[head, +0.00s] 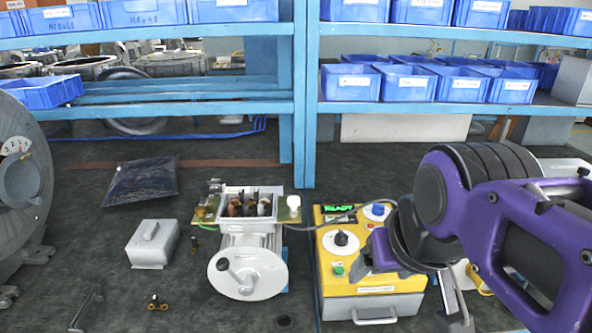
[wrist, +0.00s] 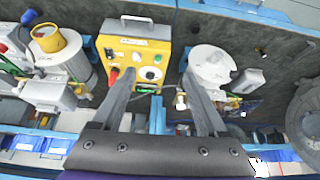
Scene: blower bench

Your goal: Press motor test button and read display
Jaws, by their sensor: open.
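The yellow tester box (head: 330,282) stands on the bench right of centre. Its lit green display (head: 338,209) reads "READY". Below it are a black knob on a white dial (head: 341,241) and a green button (head: 338,269). The grey motor (head: 247,272) with its open terminal box (head: 248,206) stands left of the tester. In the wrist view my gripper (wrist: 160,68) is open and empty, its fingers spread in front of the tester box (wrist: 131,30) and the motor (wrist: 210,62). In the head view my purple arm covers the tester's right side; I cannot make out the fingertips there.
A grey metal box (head: 153,246) and a dark bag (head: 142,181) lie left of the motor. A blue shelf (head: 300,100) with blue bins crosses the back. A large grey round housing (head: 20,230) stands at the far left. A cable runs from motor to tester.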

